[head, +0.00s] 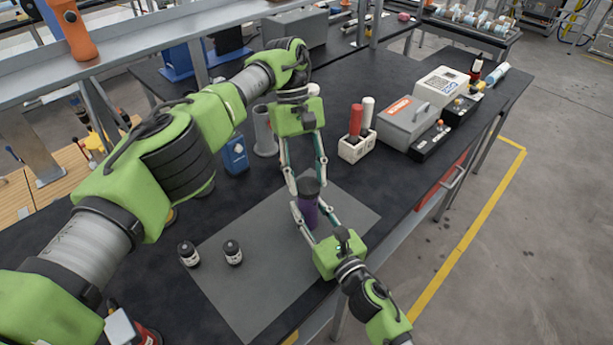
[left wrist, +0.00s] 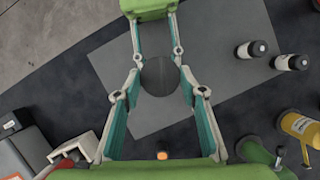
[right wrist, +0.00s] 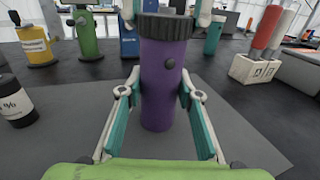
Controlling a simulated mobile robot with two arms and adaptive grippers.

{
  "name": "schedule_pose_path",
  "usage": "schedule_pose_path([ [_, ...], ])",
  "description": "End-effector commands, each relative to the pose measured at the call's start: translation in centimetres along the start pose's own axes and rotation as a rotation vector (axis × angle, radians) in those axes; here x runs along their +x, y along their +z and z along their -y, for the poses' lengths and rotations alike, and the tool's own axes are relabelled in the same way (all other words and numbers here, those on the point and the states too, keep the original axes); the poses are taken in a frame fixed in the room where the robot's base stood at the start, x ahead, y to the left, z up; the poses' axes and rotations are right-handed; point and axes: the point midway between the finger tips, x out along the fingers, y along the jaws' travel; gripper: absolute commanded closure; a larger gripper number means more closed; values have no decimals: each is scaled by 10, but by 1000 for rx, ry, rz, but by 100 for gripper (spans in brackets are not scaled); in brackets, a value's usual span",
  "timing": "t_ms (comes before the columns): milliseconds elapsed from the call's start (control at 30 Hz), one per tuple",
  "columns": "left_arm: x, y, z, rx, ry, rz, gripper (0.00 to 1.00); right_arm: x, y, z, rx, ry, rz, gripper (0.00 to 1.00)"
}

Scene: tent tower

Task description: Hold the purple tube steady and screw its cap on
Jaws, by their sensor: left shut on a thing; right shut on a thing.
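The purple tube (head: 308,214) stands upright on the grey mat (head: 352,208). Its body and a small dark knob show in the right wrist view (right wrist: 160,95). The black ribbed cap (head: 309,187) sits level on the tube's top, with no clear gap; how far it is threaded cannot be told. In the left wrist view the cap (left wrist: 160,77) is a dark disc. My left gripper (head: 308,183) is shut on the cap from the far side. My right gripper (right wrist: 161,78) is shut on the tube's body below it, from the near side.
Two small dark-capped bottles (head: 188,253) (head: 232,252) stand left of the tube. A white holder with red and white tubes (head: 356,149) and a grey box (head: 407,122) stand at the back right. A blue container (head: 235,155) and grey cylinder (head: 264,132) stand behind, left.

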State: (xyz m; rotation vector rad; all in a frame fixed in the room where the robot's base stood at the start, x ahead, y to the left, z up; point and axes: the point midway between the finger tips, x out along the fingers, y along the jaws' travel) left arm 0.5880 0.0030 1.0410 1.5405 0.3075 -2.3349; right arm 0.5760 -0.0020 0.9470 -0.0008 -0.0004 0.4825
Motion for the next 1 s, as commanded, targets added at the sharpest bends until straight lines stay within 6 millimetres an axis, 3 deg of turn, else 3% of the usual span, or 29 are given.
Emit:
schedule_pose_path([
  [67, -1, 0, 0, -1, 2, -1, 72, 0, 0, 0, 1, 0, -1, 100],
  [100, -1, 0, 0, -1, 2, -1, 57, 0, 0, 0, 1, 0, -1, 100],
  [167, -1, 0, 0, -2, 2, -1, 46, 0, -1, 0, 1, 0, -1, 100],
  [533, -2, 0, 0, -2, 2, -1, 46, 0, -1, 0, 1, -1, -1, 100],
  [900, -40, 17, 0, -2, 3, -1, 46, 0, -1, 0, 1, -1, -1, 100],
  [1000, -42, 18, 0, -2, 2, 0, 46, 0, -1, 0, 1, -1, -1, 100],
])
